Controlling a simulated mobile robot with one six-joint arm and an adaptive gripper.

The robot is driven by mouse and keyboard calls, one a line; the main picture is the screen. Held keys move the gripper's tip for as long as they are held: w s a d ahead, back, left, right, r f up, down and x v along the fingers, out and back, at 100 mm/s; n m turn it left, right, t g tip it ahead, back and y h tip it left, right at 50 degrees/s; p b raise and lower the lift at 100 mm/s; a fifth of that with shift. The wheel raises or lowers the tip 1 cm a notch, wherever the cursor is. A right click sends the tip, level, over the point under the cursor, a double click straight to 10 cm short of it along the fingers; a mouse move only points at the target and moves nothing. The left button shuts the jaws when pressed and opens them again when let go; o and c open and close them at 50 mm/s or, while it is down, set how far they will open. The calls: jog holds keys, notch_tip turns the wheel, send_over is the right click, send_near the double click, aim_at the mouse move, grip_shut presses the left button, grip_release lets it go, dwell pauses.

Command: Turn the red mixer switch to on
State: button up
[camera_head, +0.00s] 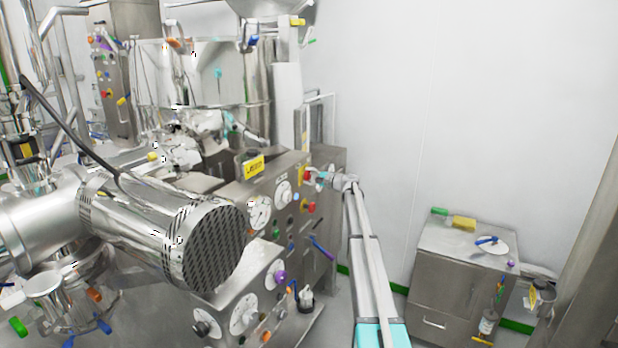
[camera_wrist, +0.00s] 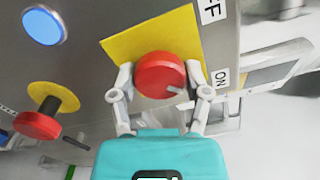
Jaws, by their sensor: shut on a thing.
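The red mixer switch (camera_wrist: 160,73) is a round red knob on a yellow plate (camera_wrist: 190,32). A pale mark on its face lies at its lower right edge. The ON label (camera_wrist: 222,78) is to the right of the knob and the partly cut-off OFF label (camera_wrist: 211,10) is above it. The mark is nearer ON than OFF. My gripper (camera_wrist: 160,88) has one finger on each side of the knob and is shut on it. In the head view my gripper (camera_head: 324,177) reaches the red switch (camera_head: 307,174) on the steel panel.
A second red knob (camera_wrist: 37,125) on a yellow disc and a blue button (camera_wrist: 43,27) sit left of the switch. In the head view, a large motor housing (camera_head: 165,225) stands at left.

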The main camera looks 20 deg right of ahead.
jog(key=o, duration=1.1)
jog(key=shift+o, duration=0.2)
jog(key=shift+d, duration=0.1)
jog(key=v, duration=1.2)
